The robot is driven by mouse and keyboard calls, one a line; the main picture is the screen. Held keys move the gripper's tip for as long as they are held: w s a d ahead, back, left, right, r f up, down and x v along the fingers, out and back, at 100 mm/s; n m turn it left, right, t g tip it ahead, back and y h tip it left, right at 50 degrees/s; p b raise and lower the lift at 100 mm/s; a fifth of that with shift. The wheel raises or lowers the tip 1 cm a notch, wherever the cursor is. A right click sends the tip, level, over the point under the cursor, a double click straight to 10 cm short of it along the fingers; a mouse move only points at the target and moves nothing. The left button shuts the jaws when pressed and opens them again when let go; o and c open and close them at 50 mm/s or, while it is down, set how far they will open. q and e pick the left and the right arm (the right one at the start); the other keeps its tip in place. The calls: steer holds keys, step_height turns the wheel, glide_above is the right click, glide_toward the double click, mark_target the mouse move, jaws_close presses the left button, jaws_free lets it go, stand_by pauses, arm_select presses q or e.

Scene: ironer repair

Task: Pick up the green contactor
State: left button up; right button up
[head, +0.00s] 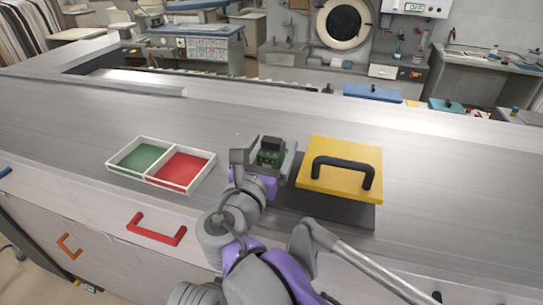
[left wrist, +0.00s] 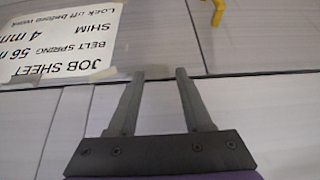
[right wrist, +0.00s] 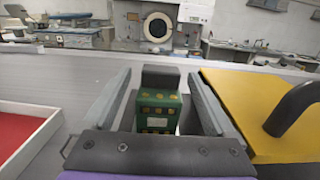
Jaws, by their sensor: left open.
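The green contactor (head: 270,152) is a small green block with a dark top, upright at the counter beside the yellow lid. My right gripper (head: 264,160) is open, with one finger on each side of the contactor. In the right wrist view the contactor (right wrist: 158,110) stands between the fingers of the right gripper (right wrist: 158,78), with a gap to each finger. Its base is partly hidden by the gripper. My left gripper (left wrist: 161,73) is open and empty in the left wrist view, above pale panels; it is not seen in the head view.
A yellow lid with a black handle (head: 335,189) lies close right of the right gripper, over a dark area. A white two-part tray (head: 197,181), green and red inside, stands left. A job sheet (left wrist: 65,40) is taped near the left gripper.

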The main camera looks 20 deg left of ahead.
jaws_close()
stand_by(0.4)
step_height(320, 180, up, 10)
steer(key=shift+r, duration=0.1)
stand_by(0.4)
